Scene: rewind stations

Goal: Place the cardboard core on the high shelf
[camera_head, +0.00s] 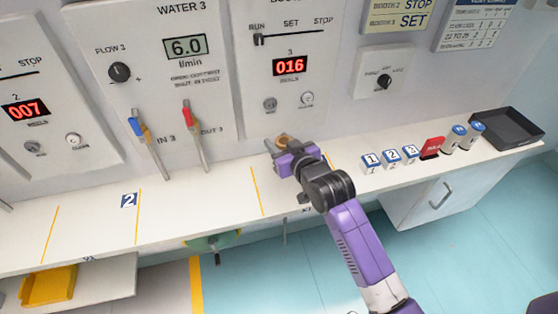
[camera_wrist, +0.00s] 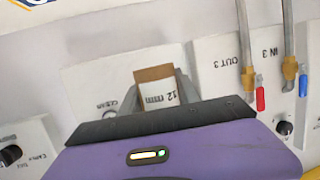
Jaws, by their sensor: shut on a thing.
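The cardboard core (camera_wrist: 155,74) is brown with a white label reading "12 mm" in the wrist view. My gripper (camera_head: 284,147) is shut on it, with a finger on each side. In the head view only a small brown part of the core (camera_head: 285,138) shows at the fingertips. My gripper is over the back of the long white shelf (camera_head: 222,192), in front of the panel with the red 016 display (camera_head: 290,66). I cannot tell whether the core touches the shelf. I cannot tell which surface is the high shelf.
Blocks numbered 1 (camera_head: 371,163), 2 (camera_head: 392,159) and 3 (camera_head: 411,154), a red block (camera_head: 432,148), two cylinders and a black tray (camera_head: 507,130) stand at right. Hose valves (camera_head: 192,125) hang at left. A yellow tray (camera_head: 48,286) is on a lower shelf.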

